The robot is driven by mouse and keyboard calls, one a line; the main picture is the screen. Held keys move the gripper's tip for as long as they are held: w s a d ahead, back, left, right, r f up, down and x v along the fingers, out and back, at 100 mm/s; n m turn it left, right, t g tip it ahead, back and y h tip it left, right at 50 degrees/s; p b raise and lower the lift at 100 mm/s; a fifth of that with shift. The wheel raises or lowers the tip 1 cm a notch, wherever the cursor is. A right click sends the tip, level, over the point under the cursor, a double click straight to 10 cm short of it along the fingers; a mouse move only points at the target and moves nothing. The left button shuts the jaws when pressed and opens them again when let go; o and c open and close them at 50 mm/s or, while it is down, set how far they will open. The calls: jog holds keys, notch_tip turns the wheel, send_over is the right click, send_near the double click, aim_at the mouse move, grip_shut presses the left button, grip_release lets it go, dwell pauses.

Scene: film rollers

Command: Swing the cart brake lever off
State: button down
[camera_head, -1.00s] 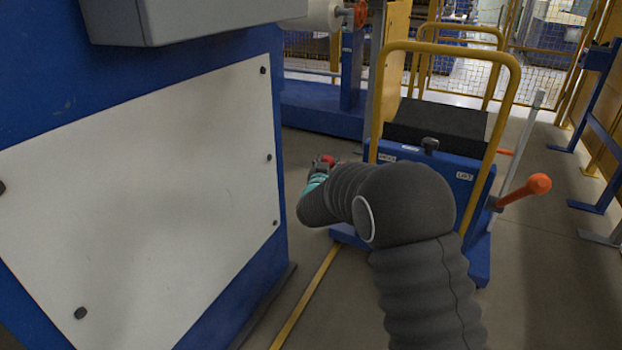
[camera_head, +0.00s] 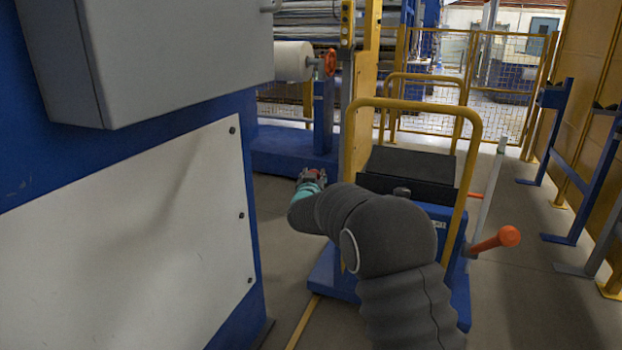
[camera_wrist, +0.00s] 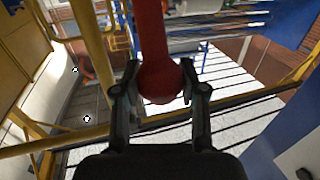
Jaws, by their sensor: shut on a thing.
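The cart (camera_head: 335,280) is blue with a yellow push handle (camera_head: 415,105) and a black top (camera_head: 408,168). In the wrist view my gripper (camera_wrist: 158,92) is shut on the round red end of a red lever (camera_wrist: 152,45), one finger on each side. This looks like the brake lever; its lower part and pivot are hidden. A second lever with an orange grip and ball end (camera_head: 497,242) sticks out at the cart's right, apart from my gripper.
A blue cabinet with a white panel (camera_head: 130,235) and a grey box (camera_head: 150,60) stands close on the left. A roller machine with a red handwheel (camera_head: 330,62) is behind. Blue stands (camera_head: 575,185) line the right.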

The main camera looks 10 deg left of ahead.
jog(key=shift+w+d, duration=0.1)
jog(key=shift+d, duration=0.05)
jog(key=c, duration=0.6)
grip_release()
jog(key=shift+c, duration=0.2)
jog(key=shift+s, duration=0.5)
jog(key=s, duration=1.1)
jog(key=shift+d, duration=0.1)
